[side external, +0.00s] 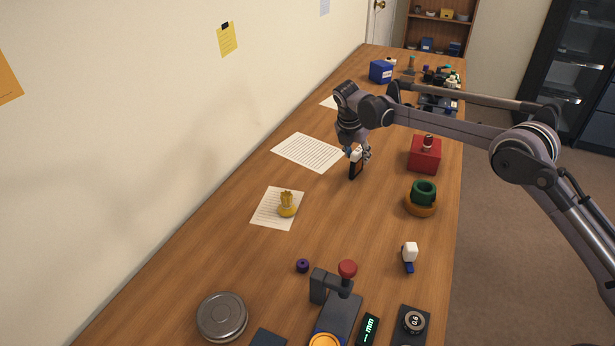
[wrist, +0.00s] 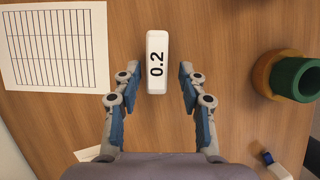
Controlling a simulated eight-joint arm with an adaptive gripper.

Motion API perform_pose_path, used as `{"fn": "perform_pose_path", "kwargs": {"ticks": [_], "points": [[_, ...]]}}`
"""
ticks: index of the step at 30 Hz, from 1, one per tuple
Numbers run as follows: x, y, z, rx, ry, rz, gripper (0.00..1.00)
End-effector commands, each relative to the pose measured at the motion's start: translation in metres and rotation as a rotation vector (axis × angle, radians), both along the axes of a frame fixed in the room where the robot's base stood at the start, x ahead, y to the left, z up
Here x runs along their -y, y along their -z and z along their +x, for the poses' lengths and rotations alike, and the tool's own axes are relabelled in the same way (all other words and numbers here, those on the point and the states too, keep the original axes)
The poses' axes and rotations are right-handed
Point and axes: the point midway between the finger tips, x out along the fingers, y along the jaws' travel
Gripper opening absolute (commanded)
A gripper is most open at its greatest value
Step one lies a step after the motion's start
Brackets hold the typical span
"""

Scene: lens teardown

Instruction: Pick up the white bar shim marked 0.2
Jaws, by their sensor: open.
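The white bar shim (wrist: 158,62) marked 0.2 shows in the wrist view, its long side running up and down the picture. Its lower end lies between my open fingertips, and its upper part extends beyond them. A gap shows on each side, wider on the right, so neither finger touches it. My gripper (wrist: 157,84) is open, with blue pads facing each other. In the side view, my gripper (side external: 358,158) points down, low over the middle of the table. The shim cannot be told apart clearly there, nor whether it stands or lies.
A lined sheet (side external: 308,152) lies left of my gripper. A green ring (side external: 424,192) on an orange ring (side external: 420,208) and a red block (side external: 424,156) stand to the right. A yellow piece (side external: 287,204) stands on paper nearer the camera. Bare wood surrounds the shim.

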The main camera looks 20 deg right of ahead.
Motion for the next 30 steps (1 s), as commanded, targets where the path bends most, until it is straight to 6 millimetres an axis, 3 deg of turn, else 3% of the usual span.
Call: {"fn": "perform_pose_path", "kwargs": {"ticks": [12, 22, 27, 30], "points": [[0.012, 0.045, 0.012, 0.001, 0.003, 0.001, 0.41], [0.014, 0.052, 0.013, 0.001, 0.001, 0.001, 0.41], [0.014, 0.051, 0.013, 0.001, 0.001, 0.001, 0.0], [0.014, 0.051, 0.013, 0.001, 0.001, 0.001, 0.0]]}}
